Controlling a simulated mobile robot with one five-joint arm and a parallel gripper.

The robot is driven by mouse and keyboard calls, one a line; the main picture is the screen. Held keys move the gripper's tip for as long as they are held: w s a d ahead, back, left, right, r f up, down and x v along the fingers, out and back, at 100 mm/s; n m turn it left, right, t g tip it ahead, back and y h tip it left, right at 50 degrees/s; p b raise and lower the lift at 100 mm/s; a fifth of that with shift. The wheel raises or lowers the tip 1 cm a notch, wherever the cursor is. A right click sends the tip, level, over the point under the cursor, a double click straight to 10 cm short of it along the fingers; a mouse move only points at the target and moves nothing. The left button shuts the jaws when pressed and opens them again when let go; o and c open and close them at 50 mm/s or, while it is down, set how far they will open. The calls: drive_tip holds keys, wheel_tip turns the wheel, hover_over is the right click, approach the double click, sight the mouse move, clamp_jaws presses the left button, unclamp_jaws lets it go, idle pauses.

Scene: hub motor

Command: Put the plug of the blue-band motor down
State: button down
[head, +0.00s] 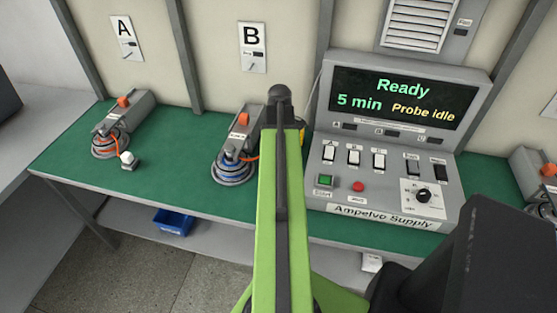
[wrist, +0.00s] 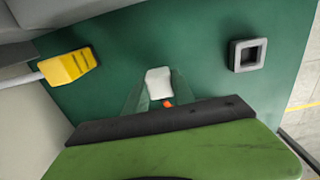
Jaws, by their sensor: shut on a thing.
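The blue-band motor (head: 232,168) sits on the green bench below sign B, with a blue ring around its lower part. Its orange lead runs right and goes out of sight behind my arm. In the wrist view a white plug (wrist: 158,80) with a bit of orange at its near end is held between the fingertips of my gripper (wrist: 158,88). My gripper is shut on it, over the green bench top (wrist: 110,30). I cannot tell whether the plug touches the bench. In the head view my arm hides gripper and plug.
A grey square socket (wrist: 249,55) is right of the plug, and a yellow connector (wrist: 68,67) on a grey cable is left. The Ampelvo Supply (head: 385,150) stands right of my arm. Another motor (head: 110,140) with a white plug (head: 129,160) is at A. Bench between A and B is clear.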

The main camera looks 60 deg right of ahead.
wheel_tip(320, 180, down, 2)
drive_tip(key=shift+b, duration=0.3)
drive_tip(key=shift+r, duration=0.25)
drive_tip(key=shift+f, duration=0.2)
drive_tip(key=c, duration=1.1)
unclamp_jaws()
drive_tip(key=shift+o, duration=0.2)
drive_tip(key=shift+r, duration=0.1)
wheel_tip(320, 180, up, 12)
drive_tip(key=p, duration=1.2)
drive_tip(key=shift+r, duration=0.1)
